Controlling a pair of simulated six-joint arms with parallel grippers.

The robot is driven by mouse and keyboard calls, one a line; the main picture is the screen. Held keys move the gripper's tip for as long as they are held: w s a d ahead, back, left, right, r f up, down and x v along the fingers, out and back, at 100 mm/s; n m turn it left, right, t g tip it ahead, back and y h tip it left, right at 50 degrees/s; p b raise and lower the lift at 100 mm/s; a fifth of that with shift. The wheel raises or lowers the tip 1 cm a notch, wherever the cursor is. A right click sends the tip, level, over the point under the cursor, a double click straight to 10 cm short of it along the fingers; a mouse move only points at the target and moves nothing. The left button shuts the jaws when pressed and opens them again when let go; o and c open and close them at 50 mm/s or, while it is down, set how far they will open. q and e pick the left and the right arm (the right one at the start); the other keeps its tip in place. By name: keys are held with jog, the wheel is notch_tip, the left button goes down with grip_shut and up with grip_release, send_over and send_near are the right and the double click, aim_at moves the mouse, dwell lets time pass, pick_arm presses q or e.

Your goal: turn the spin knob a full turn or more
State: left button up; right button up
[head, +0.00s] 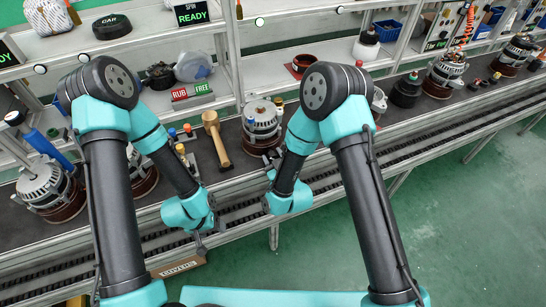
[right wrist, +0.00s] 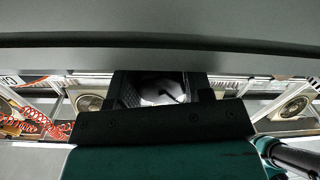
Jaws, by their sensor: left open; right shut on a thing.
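An alternator (head: 262,122) stands upright on a brown base on the conveyor, at the middle of the head view. My right gripper (head: 271,163) is low at its front right, by the near side of the base. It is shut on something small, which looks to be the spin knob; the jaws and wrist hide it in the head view. My left gripper (head: 207,237) is open and empty, pointing down in front of the conveyor's near edge.
More alternators (head: 48,188) stand along the conveyor. Green floor (head: 470,220) is clear at right.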

jog(key=o, duration=0.9)
jog(key=shift+o, duration=0.2)
jog(key=shift+s, duration=0.1)
